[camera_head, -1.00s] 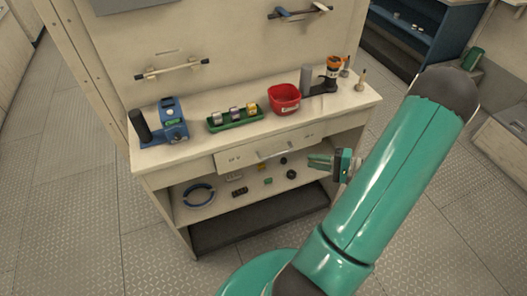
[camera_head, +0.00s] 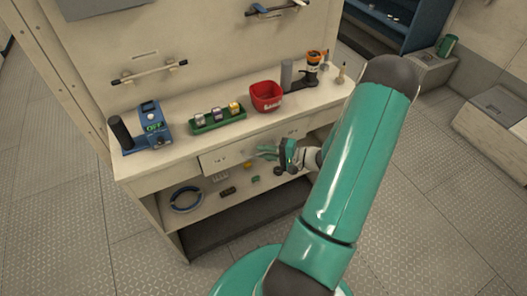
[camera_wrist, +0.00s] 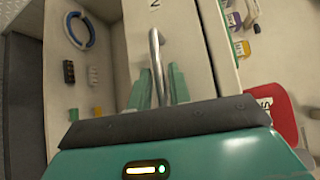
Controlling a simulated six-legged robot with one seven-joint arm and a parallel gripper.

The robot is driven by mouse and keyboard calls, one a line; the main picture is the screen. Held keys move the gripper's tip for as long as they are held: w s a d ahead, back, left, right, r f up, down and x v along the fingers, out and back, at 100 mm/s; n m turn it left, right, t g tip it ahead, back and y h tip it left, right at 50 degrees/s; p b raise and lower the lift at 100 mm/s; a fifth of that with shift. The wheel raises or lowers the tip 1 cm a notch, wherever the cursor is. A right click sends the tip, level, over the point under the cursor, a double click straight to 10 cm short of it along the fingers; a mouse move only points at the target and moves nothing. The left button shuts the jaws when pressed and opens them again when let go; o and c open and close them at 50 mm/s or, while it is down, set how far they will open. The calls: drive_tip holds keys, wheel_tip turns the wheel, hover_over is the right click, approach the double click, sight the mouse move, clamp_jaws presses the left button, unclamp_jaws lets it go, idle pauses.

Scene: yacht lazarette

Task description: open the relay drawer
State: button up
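The relay drawer (camera_head: 219,160) is a pale front panel under the worktop and looks closed. In the wrist view the drawer front (camera_wrist: 186,40) carries a metal bar handle (camera_wrist: 155,48). My gripper (camera_head: 267,153) is in front of the drawer, at the handle, which it mostly hides in the head view. In the wrist view my green fingers (camera_wrist: 160,84) stand apart, one on each side of the handle's near part. The fingers look open; a gap shows beside the bar, and I cannot tell whether either finger touches it.
On the worktop (camera_head: 180,142) stand a blue device (camera_head: 154,125), a green tray (camera_head: 203,127) of small parts and a red bin (camera_head: 266,96). The lower shelf (camera_head: 208,200) holds a blue ring (camera_head: 186,199) and small parts. The floor in front is clear.

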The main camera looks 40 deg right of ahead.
drive_tip(key=shift+w+a, duration=0.15)
drive_tip(key=shift+w, duration=0.1)
clamp_jaws()
drive_tip(key=shift+s, duration=0.15)
